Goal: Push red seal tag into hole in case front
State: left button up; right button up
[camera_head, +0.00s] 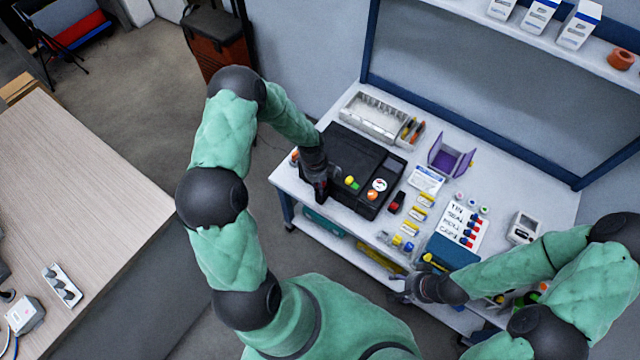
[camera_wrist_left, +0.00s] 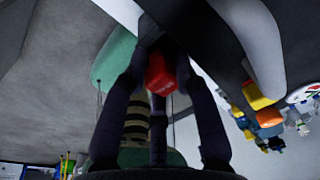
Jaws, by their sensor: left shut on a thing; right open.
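The black case (camera_head: 345,147) lies on the white bench. My left gripper (camera_head: 321,190) is at the case's front left corner. In the left wrist view, its fingers (camera_wrist_left: 160,82) are shut on a red block, which I take as the red seal tag (camera_wrist_left: 160,74). The case's dark underside or front edge (camera_wrist_left: 205,45) seems to run just beyond the tag. I cannot make out the hole, or whether the tag touches the case. My right gripper (camera_head: 404,289) is open and empty by the bench's front edge.
A lettered white sheet with red and blue pieces (camera_head: 463,224) lies right of the case. A dark red-topped piece (camera_head: 397,202) and several yellow pieces (camera_head: 419,214) lie between. A grey parts tray (camera_head: 375,117) and purple holder (camera_head: 450,162) stand behind.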

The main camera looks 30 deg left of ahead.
pick_arm(q)
jog(key=o, duration=0.9)
jog(key=shift+w, duration=0.1)
jog(key=shift+c, duration=0.2)
jog(key=shift+o, duration=0.6)
jog(key=shift+w+r, duration=0.1)
